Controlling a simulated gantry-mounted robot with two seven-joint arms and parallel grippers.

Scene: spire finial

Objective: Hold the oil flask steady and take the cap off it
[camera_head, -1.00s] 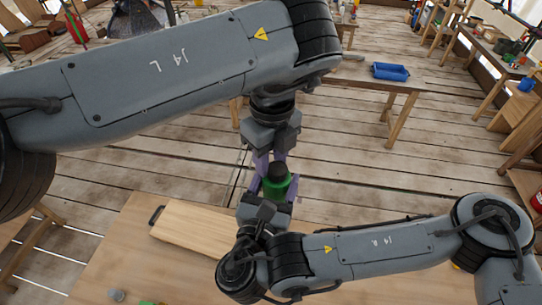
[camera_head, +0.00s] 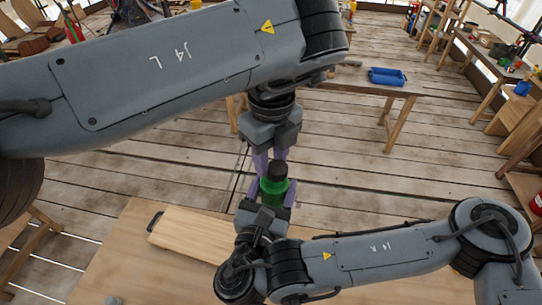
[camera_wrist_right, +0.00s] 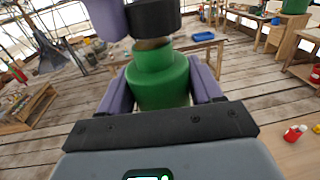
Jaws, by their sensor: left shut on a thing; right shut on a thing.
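My right gripper (camera_head: 265,193) is shut on the flask body from the near side. In the right wrist view the flask (camera_wrist_right: 160,82) stands nearly upright between its purple fingers. My left gripper (camera_head: 269,160) is shut on the cap from the far side. In the right wrist view the cap (camera_wrist_right: 154,17) sits above the flask's collar, with a tan-brown band between them. I cannot tell whether cap and neck still touch.
A wooden board with a dark handle (camera_head: 192,233) lies on the table (camera_head: 125,250) left of my right gripper. A blue tray (camera_head: 387,76) sits on a bench farther back. Plank floor lies open beyond the table. A red bottle (camera_wrist_right: 294,133) shows at right in the wrist view.

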